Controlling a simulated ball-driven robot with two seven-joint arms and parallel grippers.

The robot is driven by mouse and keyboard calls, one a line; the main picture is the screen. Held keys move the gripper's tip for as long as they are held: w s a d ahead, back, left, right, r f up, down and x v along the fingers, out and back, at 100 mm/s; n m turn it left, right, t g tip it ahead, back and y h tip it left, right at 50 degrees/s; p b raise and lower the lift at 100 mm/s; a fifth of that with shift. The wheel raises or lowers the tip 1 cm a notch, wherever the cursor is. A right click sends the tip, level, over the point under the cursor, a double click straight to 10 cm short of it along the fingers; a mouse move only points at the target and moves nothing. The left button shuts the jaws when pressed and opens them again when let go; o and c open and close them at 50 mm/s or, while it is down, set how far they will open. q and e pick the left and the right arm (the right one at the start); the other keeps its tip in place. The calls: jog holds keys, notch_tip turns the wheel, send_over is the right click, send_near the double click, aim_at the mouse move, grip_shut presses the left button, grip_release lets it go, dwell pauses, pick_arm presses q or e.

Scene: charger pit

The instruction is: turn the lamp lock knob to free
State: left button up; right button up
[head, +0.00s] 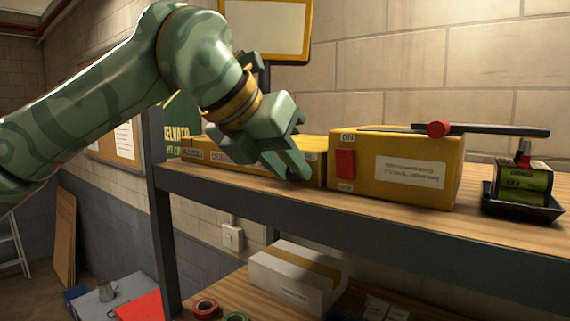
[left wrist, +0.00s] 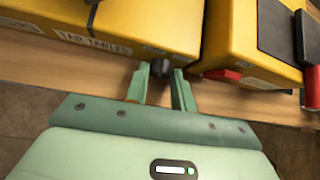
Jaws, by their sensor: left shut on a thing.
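My left gripper (head: 297,173) reaches down to the front of a low yellow box (head: 312,149) on the wooden shelf. In the left wrist view its two green fingers (left wrist: 162,92) are shut on a small dark knob (left wrist: 160,67) at the box's front edge, near its right end. I take this to be the lamp lock knob. In the head view the gripper hides the knob. Its turned position and the small label (left wrist: 158,50) above it cannot be read clearly. My right gripper is in neither view.
A small green-and-black device (head: 522,182) sits in a dark tray (head: 495,208) farther right. A framed panel (head: 268,30) rises behind.

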pick_arm(q)
jog(key=shift+s+d+m+t+y+b, duration=0.1)
jog(key=shift+m+t+y+b, duration=0.25)
jog(key=shift+y, duration=0.2)
jog(key=shift+s+d+m+t+y+b, duration=0.1)
jog(key=shift+m+t+y+b, duration=0.1)
jog(key=shift+m+t+y, duration=0.25)
jog(key=shift+r, duration=0.1)
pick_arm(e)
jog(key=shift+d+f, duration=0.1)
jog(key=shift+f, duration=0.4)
pick_arm(q)
jog(key=o, duration=0.7)
